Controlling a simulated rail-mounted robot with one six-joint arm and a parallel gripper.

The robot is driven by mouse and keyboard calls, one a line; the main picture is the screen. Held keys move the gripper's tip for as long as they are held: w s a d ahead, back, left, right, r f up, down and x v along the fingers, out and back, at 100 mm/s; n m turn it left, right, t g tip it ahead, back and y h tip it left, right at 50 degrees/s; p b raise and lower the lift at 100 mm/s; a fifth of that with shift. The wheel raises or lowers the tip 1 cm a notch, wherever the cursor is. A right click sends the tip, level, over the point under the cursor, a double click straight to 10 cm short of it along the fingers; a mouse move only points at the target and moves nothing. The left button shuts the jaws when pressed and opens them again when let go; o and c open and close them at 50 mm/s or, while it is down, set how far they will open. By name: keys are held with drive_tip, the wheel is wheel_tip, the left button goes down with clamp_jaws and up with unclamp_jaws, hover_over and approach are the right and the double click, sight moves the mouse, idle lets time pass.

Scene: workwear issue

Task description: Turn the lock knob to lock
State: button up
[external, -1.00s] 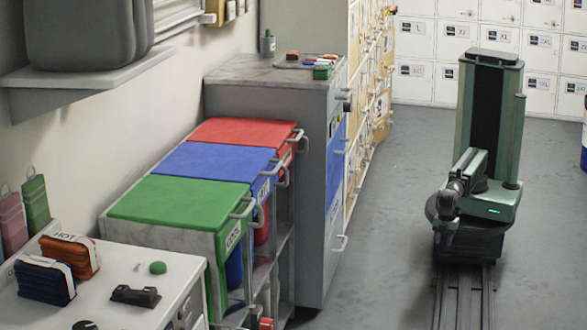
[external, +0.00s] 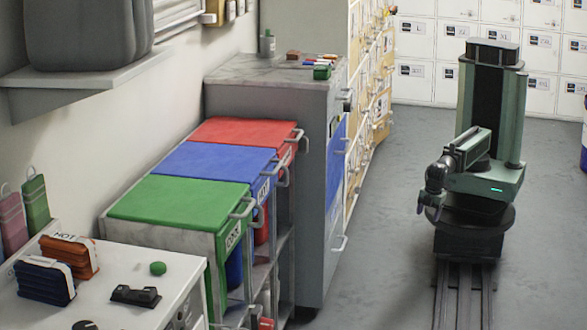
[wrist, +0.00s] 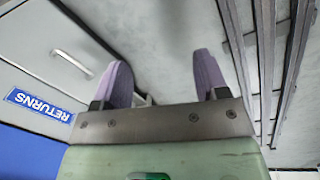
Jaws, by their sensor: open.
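I cannot pick out the lock knob with certainty in either view. The grey cabinet (external: 300,200) has small fittings and handles along its front edge, too small to tell apart. My gripper (external: 430,212) hangs low in front of my column, over the floor and well to the right of the cabinet. In the wrist view my gripper (wrist: 162,72) has its two purple fingers apart, with nothing between them but grey floor. A grey front with a blue RETURNS label (wrist: 38,104) and a handle shows at the left there.
Bins with a green lid (external: 170,203), blue lid (external: 215,162) and red lid (external: 243,133) stand left of the cabinet. A white counter (external: 140,265) is at the near left. The floor (external: 385,230) between cabinet and rail (external: 465,290) is clear.

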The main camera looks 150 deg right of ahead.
drive_tip(key=s+d+r+m+g+h+p, duration=0.15)
drive_tip(key=d+r+h+p, duration=0.65)
drive_tip(key=d+r, duration=0.9)
drive_tip(key=n+h+p, duration=0.2)
drive_tip(key=h+p, duration=0.3)
drive_tip(key=h, duration=0.3)
approach(347, 107)
drive_tip(key=s+d+f, duration=0.1)
drive_tip(key=s+d, duration=0.1)
drive_tip(key=d, duration=0.6)
drive_tip(key=shift+s+d+g, duration=0.3)
drive_tip(key=shift+d+g, duration=0.05)
drive_tip(key=shift+m+b, duration=0.25)
drive_tip(key=shift+b, duration=0.05)
drive_tip(key=c, duration=0.9)
